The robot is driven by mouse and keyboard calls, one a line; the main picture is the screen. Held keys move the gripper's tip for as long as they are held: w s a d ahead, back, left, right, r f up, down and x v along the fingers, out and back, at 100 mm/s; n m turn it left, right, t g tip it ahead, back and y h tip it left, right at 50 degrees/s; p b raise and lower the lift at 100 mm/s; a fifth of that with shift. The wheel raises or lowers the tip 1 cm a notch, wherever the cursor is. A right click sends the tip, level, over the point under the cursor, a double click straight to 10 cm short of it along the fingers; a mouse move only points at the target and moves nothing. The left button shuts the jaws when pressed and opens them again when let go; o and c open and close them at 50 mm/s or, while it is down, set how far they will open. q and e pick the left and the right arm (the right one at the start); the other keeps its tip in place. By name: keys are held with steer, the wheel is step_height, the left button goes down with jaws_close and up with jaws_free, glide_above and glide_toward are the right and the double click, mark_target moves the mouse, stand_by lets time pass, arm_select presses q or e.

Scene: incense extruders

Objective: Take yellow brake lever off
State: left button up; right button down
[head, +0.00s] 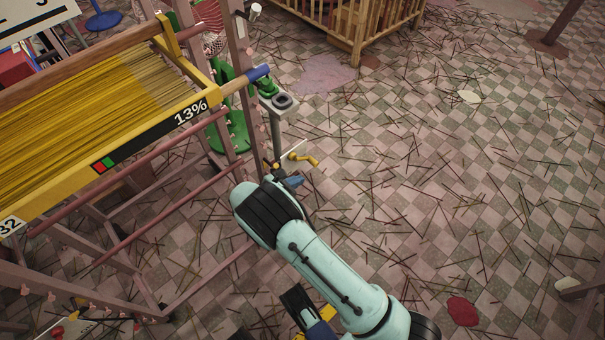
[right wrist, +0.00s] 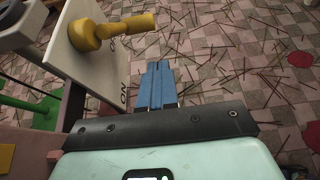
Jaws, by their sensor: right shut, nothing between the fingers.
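The yellow brake lever (head: 303,158) sits on the side of the loom-like frame, just beyond my right gripper in the head view. In the right wrist view the lever (right wrist: 112,30) is mounted on a white plate (right wrist: 88,62), with its handle pointing right. The plate has dark lettering, and "ON" is readable near its lower edge. My right gripper (head: 293,181) has blue fingers, which show closed together in the right wrist view (right wrist: 157,84). They are empty, below and to the right of the lever, and appear apart from it. My left gripper is not in view.
The frame (head: 140,120) with yellow threads and a "13%" display fills the left side. A green stand (head: 232,125) and a grey post (head: 277,130) stand close by the lever. The checkered floor at right is open, strewn with thin sticks.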

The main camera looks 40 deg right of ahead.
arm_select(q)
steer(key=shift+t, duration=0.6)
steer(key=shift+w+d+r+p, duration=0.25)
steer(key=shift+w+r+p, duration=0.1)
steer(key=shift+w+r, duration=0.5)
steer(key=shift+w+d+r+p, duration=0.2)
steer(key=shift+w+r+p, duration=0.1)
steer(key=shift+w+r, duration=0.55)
arm_select(e)
steer(key=v, duration=0.8)
steer(key=shift+a+f, duration=0.35)
